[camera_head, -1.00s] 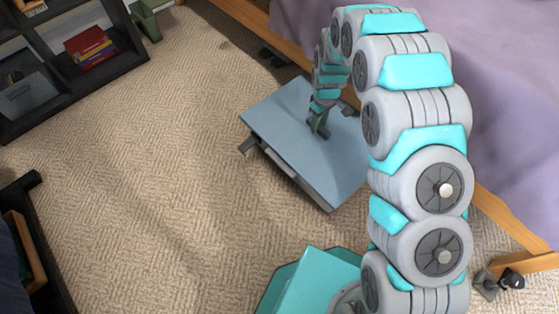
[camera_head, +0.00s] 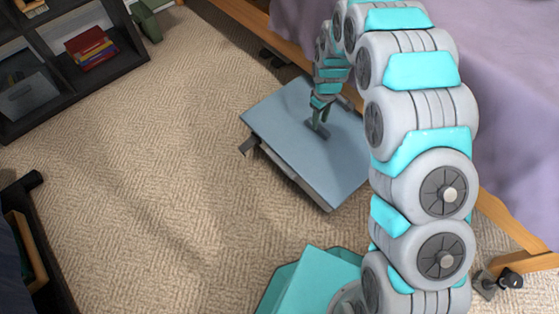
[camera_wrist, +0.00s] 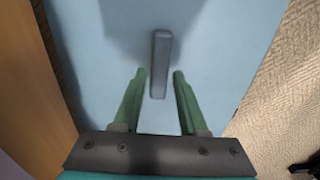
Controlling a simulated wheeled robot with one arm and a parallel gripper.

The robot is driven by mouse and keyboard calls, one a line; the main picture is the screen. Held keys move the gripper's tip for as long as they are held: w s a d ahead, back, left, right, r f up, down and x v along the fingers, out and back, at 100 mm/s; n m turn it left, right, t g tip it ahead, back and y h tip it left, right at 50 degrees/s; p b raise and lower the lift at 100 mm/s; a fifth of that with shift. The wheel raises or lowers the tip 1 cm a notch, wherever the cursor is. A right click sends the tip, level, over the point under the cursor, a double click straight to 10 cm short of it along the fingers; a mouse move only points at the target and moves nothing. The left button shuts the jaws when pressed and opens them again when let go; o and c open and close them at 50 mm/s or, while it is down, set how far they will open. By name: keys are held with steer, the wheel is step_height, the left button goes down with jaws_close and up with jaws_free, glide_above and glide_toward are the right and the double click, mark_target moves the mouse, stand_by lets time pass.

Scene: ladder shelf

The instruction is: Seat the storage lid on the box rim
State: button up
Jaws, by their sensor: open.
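The light blue storage lid (camera_head: 285,115) lies on top of the grey box (camera_head: 290,178), whose near-left wall shows below the lid's edge. I cannot tell from these views whether the lid sits fully down on the rim all round. A dark grey bar handle (camera_head: 319,131) stands out from the lid's top; it also shows in the wrist view (camera_wrist: 160,62). My gripper (camera_wrist: 160,73) is open above the lid, its two green fingers apart on either side of the handle's near part, with gaps to both. In the head view my gripper (camera_head: 320,113) is just above the handle.
The bed (camera_head: 510,110) with its wooden rail (camera_head: 498,215) runs along the right, close to the box. A dark shelf (camera_head: 110,65) with books stands at the upper left. Dark furniture (camera_head: 35,240) is at the lower left. The carpet (camera_head: 150,190) between is clear.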

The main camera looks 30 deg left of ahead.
steer(key=shift+r, duration=0.55)
steer(key=shift+o, duration=0.2)
steer(key=o, duration=0.5)
steer(key=shift+c, duration=0.3)
steer(key=c, duration=0.5)
steer(key=shift+r, duration=0.1)
step_height(320, 180, up, 9)
steer(key=shift+f+p, duration=0.15)
steer(key=shift+p, duration=0.95)
